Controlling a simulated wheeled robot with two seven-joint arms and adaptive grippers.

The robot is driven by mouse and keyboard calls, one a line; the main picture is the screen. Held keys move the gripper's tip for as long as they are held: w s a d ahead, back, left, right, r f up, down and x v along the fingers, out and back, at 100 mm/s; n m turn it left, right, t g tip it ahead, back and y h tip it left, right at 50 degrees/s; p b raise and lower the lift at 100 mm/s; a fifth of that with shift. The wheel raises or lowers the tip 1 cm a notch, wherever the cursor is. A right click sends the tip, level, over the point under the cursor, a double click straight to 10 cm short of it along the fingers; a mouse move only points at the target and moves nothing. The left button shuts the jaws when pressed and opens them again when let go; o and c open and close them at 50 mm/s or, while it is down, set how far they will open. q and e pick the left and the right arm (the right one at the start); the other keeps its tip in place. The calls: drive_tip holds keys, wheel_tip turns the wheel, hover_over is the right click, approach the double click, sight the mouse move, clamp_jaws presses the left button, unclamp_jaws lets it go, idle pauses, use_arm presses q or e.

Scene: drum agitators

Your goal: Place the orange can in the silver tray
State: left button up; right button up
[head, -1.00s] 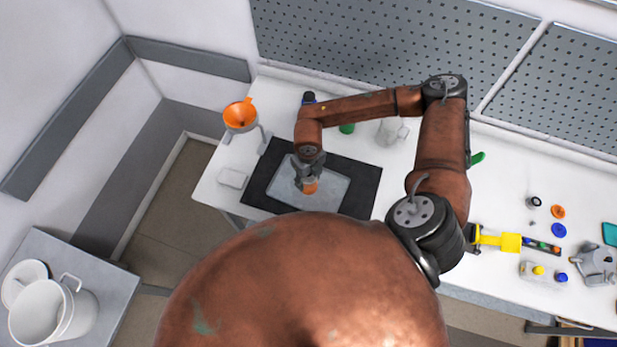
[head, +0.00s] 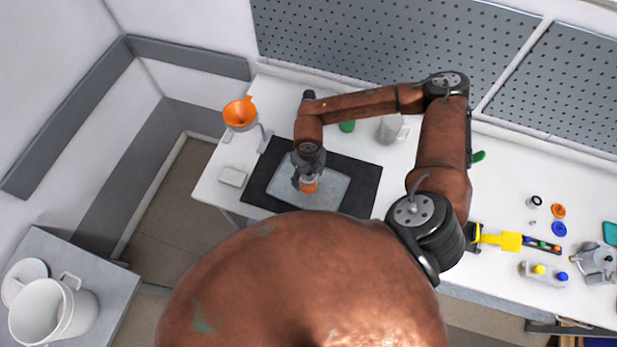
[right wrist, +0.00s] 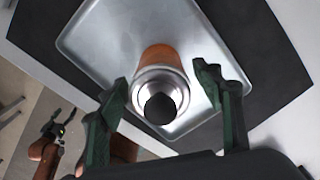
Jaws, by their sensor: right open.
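The orange can (head: 309,186) is on the silver tray (head: 335,187), near its front edge. In the right wrist view the can (right wrist: 160,75) appears upright, its silver top and dark cap facing the camera, with the silver tray (right wrist: 95,45) around it. My right gripper (head: 306,182) is right at the can. Its green fingers (right wrist: 170,85) are open, one on each side of the can, with visible gaps. A small dark gripper, apparently my left gripper (right wrist: 58,128), shows at the lower left of the right wrist view; its jaws are too small to judge.
The tray lies on a black mat (head: 362,196) on the white table. An orange funnel (head: 240,113) on a stand and a white box (head: 232,177) are to the left. A green item (head: 347,127) and a clear beaker (head: 388,130) stand behind.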

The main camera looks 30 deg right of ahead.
wheel_tip(320, 180, up, 10)
drive_tip(key=shift+f+b, duration=0.15)
drive_tip(key=shift+b, duration=0.95)
drive_tip(key=shift+r, duration=0.8)
drive_tip(key=shift+f, duration=0.1)
